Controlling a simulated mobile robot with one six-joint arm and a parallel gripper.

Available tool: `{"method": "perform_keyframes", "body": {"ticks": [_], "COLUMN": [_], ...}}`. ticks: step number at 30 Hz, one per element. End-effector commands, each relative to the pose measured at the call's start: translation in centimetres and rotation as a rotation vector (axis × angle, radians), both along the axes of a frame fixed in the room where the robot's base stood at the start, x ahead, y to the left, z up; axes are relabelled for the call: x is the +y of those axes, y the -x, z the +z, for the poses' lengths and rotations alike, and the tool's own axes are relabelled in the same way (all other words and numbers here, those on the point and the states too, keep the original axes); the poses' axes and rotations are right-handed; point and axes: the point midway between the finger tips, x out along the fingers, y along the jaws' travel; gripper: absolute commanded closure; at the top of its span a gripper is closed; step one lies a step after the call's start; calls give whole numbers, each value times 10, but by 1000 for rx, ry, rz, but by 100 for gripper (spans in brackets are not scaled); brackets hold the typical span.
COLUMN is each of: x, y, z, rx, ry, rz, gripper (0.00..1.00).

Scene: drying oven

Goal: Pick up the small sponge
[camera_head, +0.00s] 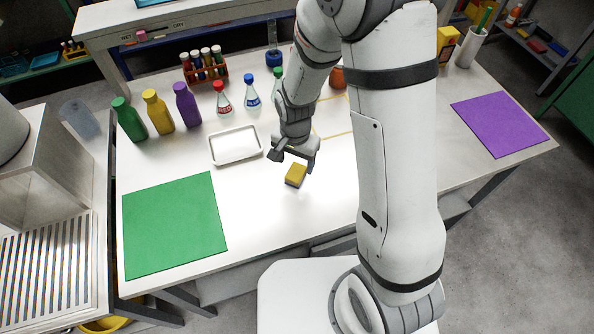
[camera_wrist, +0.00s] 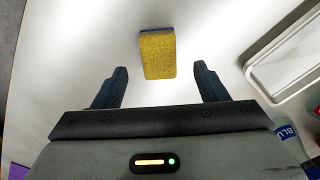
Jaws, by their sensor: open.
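The small sponge (camera_head: 296,174) is a yellow block with a dark blue underside, lying on the white table. In the wrist view the sponge (camera_wrist: 157,54) lies ahead of the fingertips, near the middle of the gap between them. My gripper (camera_head: 293,160) is open and empty, just behind and above the sponge in the head view. In the wrist view both dark fingers of my gripper (camera_wrist: 162,76) are spread wider than the sponge. I cannot tell the exact height of the fingertips above the table.
A white tray (camera_head: 236,145) lies left of the gripper, with a green mat (camera_head: 175,225) nearer the front. Bottles (camera_head: 186,105), flasks (camera_head: 222,98) and a tube rack (camera_head: 204,67) stand behind. A purple mat (camera_head: 499,124) is at the right. Table around the sponge is clear.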

Motion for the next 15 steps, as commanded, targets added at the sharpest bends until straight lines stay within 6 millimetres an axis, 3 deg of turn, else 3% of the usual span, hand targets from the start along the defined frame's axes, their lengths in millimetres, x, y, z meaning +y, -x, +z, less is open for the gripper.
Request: {"method": "perform_keyframes", "body": {"ticks": [15], "x": [-1], "y": [1], "z": [-51], "rx": [1], "ry": [0], "rz": [0], "gripper": [34]}}
